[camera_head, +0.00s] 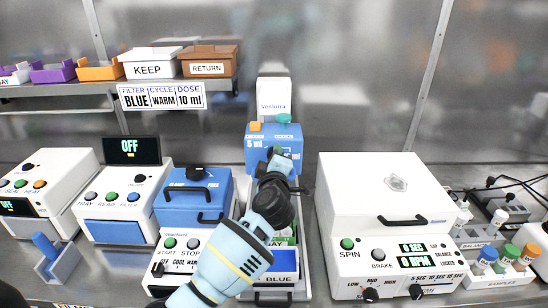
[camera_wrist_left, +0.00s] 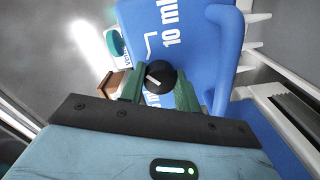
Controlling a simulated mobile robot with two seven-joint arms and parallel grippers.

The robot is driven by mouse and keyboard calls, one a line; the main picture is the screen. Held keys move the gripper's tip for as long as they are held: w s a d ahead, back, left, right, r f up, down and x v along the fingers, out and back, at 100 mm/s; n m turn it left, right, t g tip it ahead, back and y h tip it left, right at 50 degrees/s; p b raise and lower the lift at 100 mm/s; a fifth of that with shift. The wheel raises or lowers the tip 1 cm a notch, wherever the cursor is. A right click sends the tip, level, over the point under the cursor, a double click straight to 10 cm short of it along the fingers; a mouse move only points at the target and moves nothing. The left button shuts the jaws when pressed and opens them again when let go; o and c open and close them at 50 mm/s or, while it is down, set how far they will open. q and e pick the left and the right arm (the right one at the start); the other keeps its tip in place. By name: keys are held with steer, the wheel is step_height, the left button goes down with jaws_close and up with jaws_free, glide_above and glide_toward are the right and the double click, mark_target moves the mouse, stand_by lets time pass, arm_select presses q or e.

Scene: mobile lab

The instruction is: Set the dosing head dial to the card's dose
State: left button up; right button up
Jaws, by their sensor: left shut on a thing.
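The card (camera_head: 161,96) on the shelf edge reads FILTER BLUE, CYCLE WARM, DOSE 10 ml. The blue dosing head (camera_head: 257,133) stands at the centre, with a "5 ml" label on its left; my gripper partly covers its front. Its black dial (camera_wrist_left: 160,77) shows in the left wrist view, with a short white pointer line slanting towards the upper left. The "10 ml" print and an angled mark lie above the dial there. My left gripper (camera_head: 277,154) is shut on the dial, with green fingers on both sides of it in the wrist view (camera_wrist_left: 158,90). My right gripper is not in view.
A white centrifuge (camera_head: 385,190) stands close on the right. A blue-lidded heater unit (camera_head: 192,201) and a white reader (camera_head: 125,185) stand on the left. KEEP (camera_head: 149,63) and RETURN (camera_head: 208,61) boxes sit on the upper shelf. Sample bottles (camera_head: 500,258) stand far right.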

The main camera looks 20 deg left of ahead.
arm_select(q)
steer(key=shift+m, duration=1.1)
steer(key=o, duration=1)
steer(key=shift+v, duration=3.95)
